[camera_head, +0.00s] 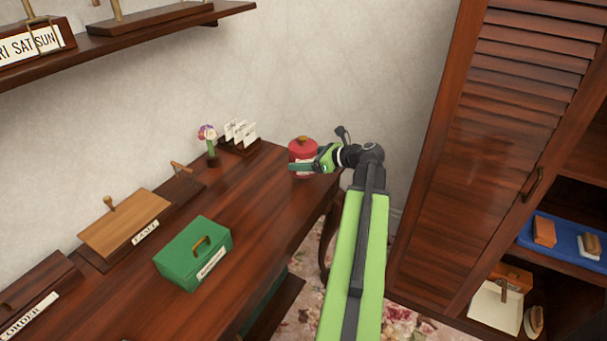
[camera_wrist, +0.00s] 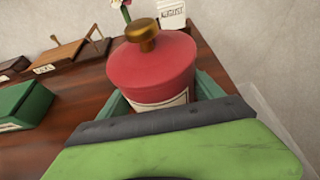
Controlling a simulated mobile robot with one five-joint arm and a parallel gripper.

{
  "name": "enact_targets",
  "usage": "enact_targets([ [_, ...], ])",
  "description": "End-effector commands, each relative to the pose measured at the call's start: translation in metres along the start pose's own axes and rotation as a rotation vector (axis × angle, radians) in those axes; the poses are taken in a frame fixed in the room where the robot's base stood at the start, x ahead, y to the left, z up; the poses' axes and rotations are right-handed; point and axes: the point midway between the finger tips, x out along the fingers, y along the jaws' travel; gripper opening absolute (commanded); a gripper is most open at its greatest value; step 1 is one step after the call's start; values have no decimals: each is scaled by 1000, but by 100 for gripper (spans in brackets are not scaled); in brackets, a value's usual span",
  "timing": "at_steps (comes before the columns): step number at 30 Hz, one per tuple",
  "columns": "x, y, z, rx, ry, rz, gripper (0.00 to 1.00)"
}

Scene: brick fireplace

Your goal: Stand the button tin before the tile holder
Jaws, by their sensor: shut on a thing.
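A round red tin (camera_head: 302,150) with a brass knob and a pale label is at the right end of the wooden desk; I take it for the button tin. My gripper (camera_head: 304,165) is shut on its sides. In the wrist view the red tin (camera_wrist: 155,68) sits between my green fingers (camera_wrist: 160,100). I cannot tell whether its base touches the desk. The tile holder (camera_head: 239,137), a dark wooden rack with upright white tiles, stands at the desk's back edge, left of the tin. One white tile (camera_wrist: 172,14) shows behind the tin in the wrist view.
A small flower vase (camera_head: 210,145) stands left of the tile holder. A green box (camera_head: 194,252) with a handle sits nearer on the desk (camera_head: 262,205). A wooden-lidded box (camera_head: 125,222) is at the back left. The desk between the green box and tile holder is clear. A louvred cabinet (camera_head: 480,150) is right.

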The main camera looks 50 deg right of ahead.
Motion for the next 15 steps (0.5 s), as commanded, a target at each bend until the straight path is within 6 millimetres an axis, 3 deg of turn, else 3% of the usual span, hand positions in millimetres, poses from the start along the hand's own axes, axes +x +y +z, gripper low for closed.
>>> enact_targets([
  [9, 16, -1, -40, 0, -1, -1, 23],
  [15, 14, -1, -36, 1, -1, -1, 23],
])
